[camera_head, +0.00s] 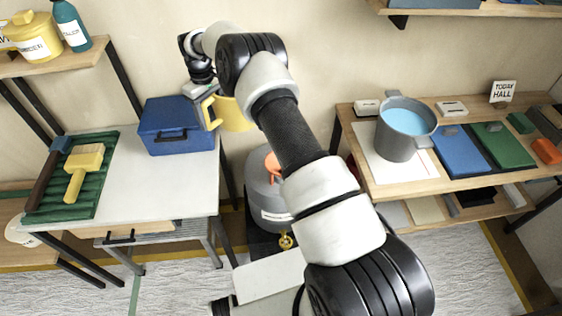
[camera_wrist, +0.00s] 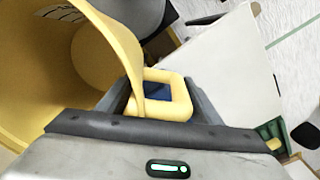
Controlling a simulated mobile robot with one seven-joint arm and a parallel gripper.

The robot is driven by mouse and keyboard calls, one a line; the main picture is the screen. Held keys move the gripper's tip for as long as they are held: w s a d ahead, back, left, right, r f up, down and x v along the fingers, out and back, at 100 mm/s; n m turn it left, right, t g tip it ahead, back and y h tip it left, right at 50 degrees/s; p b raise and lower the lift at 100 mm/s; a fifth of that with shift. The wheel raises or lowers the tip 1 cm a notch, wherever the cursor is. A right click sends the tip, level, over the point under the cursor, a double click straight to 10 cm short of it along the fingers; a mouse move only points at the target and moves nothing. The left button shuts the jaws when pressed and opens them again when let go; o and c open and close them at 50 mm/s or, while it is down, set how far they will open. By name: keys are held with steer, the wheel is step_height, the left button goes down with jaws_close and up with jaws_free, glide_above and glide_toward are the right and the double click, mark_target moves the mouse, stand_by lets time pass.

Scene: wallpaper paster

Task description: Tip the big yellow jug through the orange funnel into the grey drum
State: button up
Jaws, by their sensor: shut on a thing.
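The big yellow jug (camera_head: 235,114) is held in the air beside the blue box, partly hidden behind my arm. It fills the left of the wrist view (camera_wrist: 40,75), with its handle (camera_wrist: 165,107) between my fingers. My gripper (camera_wrist: 158,98) is shut on that handle; in the head view (camera_head: 207,95) it is at the jug's left side. The orange funnel (camera_head: 271,165) stands on the grey drum (camera_head: 264,190), below and slightly right of the jug in the head view. My arm hides part of both. I cannot see the jug's contents or judge its tilt exactly.
A blue box (camera_head: 176,125) stands on the white table (camera_head: 165,185), close left of the jug. A green ribbed tray (camera_head: 95,150) holds a yellow brush (camera_head: 84,170). At right, a grey pot (camera_head: 400,145) of blue liquid stands on a wooden shelf (camera_head: 385,188).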

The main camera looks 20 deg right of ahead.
mark_target(209, 99)
steer(key=shift+r+p, duration=0.7)
steer(key=shift+r, duration=1.35)
